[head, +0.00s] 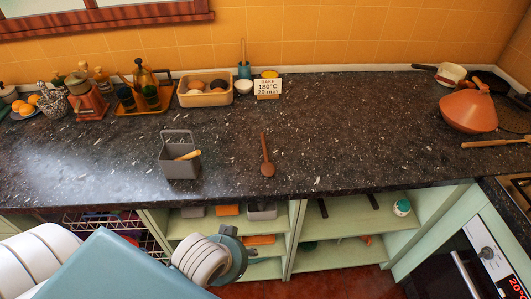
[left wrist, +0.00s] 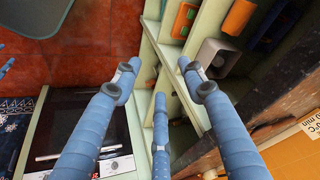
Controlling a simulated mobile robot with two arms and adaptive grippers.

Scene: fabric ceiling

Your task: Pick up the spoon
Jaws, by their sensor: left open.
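The spoon (head: 266,160) is brown and lies on the dark speckled countertop (head: 330,130) in the head view, its bowl toward the front edge and its handle pointing to the wall. My left arm comes in at the lower left of the head view, in front of the counter; its fingers are not clear there. In the left wrist view my left gripper (left wrist: 158,78) has its blue fingers spread apart with nothing between them. It is apart from the spoon, which I cannot make out in the wrist view. My right gripper is not in view.
A grey caddy (head: 178,165) with a pale-handled utensil stands left of the spoon. A bread tray (head: 205,98) and a sign card (head: 268,86) stand behind. A terracotta tagine (head: 468,111) is at the right. Open green shelves (head: 345,222) lie below; counter right of the spoon is clear.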

